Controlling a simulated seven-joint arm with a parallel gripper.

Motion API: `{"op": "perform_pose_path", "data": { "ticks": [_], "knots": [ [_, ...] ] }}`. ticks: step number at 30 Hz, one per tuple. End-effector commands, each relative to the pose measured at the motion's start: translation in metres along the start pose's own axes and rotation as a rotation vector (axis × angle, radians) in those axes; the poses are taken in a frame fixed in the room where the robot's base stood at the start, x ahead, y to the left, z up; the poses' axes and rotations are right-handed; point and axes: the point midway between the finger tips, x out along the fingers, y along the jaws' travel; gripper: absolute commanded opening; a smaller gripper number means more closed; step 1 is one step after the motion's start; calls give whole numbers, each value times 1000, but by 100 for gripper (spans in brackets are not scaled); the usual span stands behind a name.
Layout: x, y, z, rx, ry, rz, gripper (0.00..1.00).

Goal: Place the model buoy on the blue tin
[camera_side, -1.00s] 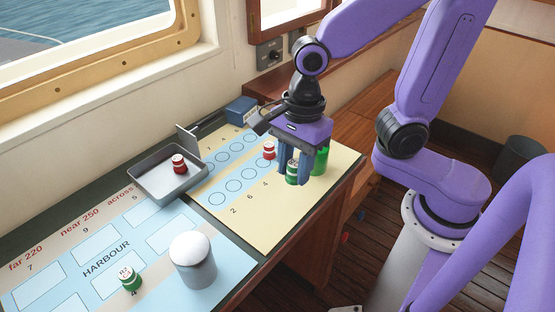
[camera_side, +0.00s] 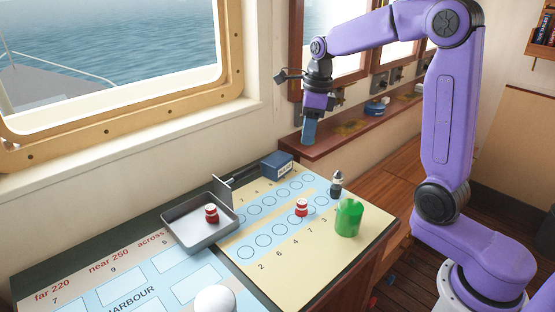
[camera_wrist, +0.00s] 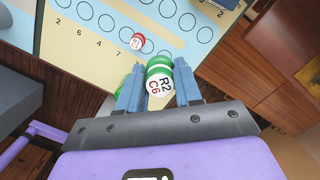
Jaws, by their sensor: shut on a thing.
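My gripper (camera_side: 308,142) is raised well above the table, near the wall ledge. In the wrist view my gripper (camera_wrist: 158,88) is shut on a small green-and-white piece (camera_wrist: 159,84), marked "R2 C6" on its white top, which I take as the model buoy. The fingers hide it in the side view. A blue box-shaped tin (camera_side: 277,165) stands at the back edge of the chart table, below and left of my gripper. A small round blue thing (camera_side: 377,107) sits on the ledge to the right; I cannot tell which is the task's tin.
A grey tray (camera_side: 190,232) holds a red-and-white piece (camera_side: 211,213). Another red-and-white piece (camera_side: 301,207) stands on the circle chart. A green cylinder (camera_side: 349,218) and a dark white-topped piece (camera_side: 336,183) stand at its right. A white-topped cylinder (camera_side: 214,299) is in front.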

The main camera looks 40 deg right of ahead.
Motion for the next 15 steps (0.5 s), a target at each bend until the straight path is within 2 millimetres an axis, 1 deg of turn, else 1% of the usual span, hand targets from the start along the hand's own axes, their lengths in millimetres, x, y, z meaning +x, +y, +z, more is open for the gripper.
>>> {"op": "perform_pose_path", "data": {
  "ticks": [1,3,6,11,15],
  "knots": [
    [-1,-9,-3,24,0,-2,6],
    [-2,-17,-6,43,0,-5,6],
    [0,-25,-6,56,1,-6,6],
    [12,-42,8,57,2,-5,6],
    [25,-60,24,57,1,-6,6]
  ]
}}
